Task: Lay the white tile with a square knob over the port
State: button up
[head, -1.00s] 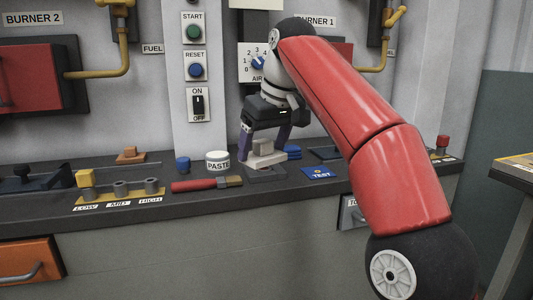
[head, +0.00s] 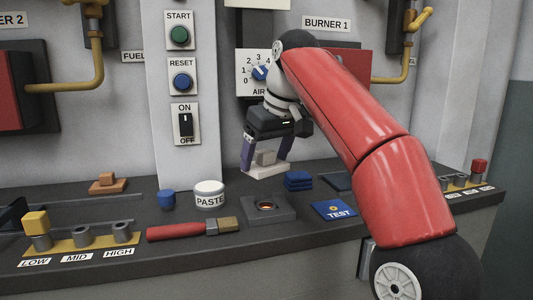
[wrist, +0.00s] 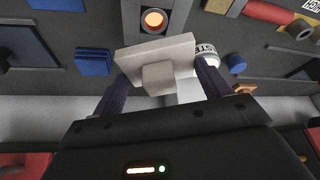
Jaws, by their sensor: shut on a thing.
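The white tile (head: 268,170) with its square knob (head: 266,157) is held in my gripper (head: 264,152), its fingers on either side. In the wrist view the tile (wrist: 180,47) spans between the two fingertips, with the knob (wrist: 158,76) facing the camera. The port (head: 265,207) is a round opening with an orange glow in a dark grey block (head: 287,211) on the counter. It also shows uncovered in the wrist view (wrist: 154,20), just beyond the tile's edge. In the head view the tile appears above and behind the port, apart from it.
A white paste pot (head: 209,196), blue cap (head: 166,200) and red-handled brush (head: 180,231) are left of the port. Stacked blue pads (head: 298,181) and a blue TEST card (head: 334,210) are right of it. The wall panel (head: 184,90) rises behind.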

notch_tip(320, 180, down, 6)
jog(key=shift+s+r+b, duration=0.15)
jog(key=shift+r+b, duration=0.1)
jog(key=shift+b, duration=0.35)
jog(key=shift+f+b, duration=0.35)
jog(key=shift+f, duration=0.15)
jog(key=shift+f+b, duration=0.4)
jog(key=shift+f, duration=0.15)
jog(key=o, duration=1.1)
